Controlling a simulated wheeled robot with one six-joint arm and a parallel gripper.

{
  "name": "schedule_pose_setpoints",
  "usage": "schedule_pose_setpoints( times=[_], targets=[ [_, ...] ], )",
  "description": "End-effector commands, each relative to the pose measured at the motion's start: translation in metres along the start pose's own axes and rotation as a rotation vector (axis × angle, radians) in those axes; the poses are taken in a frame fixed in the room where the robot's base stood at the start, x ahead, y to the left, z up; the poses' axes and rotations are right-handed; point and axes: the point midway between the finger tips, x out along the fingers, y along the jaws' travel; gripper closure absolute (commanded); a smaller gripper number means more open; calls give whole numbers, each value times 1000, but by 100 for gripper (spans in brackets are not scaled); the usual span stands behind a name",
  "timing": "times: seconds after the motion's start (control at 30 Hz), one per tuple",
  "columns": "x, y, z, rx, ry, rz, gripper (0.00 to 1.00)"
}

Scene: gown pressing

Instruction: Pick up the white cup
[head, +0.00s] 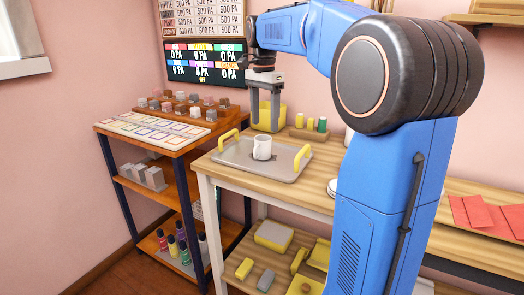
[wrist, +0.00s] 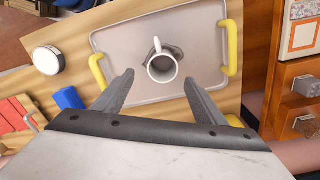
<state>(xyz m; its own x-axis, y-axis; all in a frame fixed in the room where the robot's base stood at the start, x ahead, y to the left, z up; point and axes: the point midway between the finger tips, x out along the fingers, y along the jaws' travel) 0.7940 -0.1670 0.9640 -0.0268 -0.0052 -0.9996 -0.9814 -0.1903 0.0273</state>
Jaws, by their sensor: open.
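The white cup (head: 262,148) stands upright on a grey tray with yellow handles (head: 232,152). In the wrist view the cup (wrist: 162,68) is seen from above, its handle pointing to the top of the picture, with a dark grey patch on the tray around it. My gripper (head: 266,128) is open and empty above the tray, with its fingers pointing down. In the wrist view the spread fingers of my gripper (wrist: 160,82) reach toward the cup from below in the picture, and the cup is not between them.
The tray lies on a wooden table (head: 290,192). Behind it are a yellow block (head: 268,117) and a wooden holder (head: 307,134) with small yellow and green items. A shelf cart (head: 183,141) stands to the left. Red sheets (head: 478,214) lie at right.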

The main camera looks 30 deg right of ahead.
Motion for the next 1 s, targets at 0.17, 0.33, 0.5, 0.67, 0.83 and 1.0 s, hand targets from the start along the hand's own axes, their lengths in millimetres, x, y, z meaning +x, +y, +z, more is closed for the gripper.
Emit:
schedule_pose_setpoints(
  times=[0.17,0.33,0.5,0.67,0.83,1.0],
  targets=[
    [23,0,0,0,-1,2,35],
    [32,0,0,-1,0,1,35],
    [50,-3,3,-1,-1,2,35],
    [71,-5,4,-1,-1,2,35],
    [82,-5,4,-1,0,1,35],
    [82,-6,4,-1,0,0,35]
  ],
)
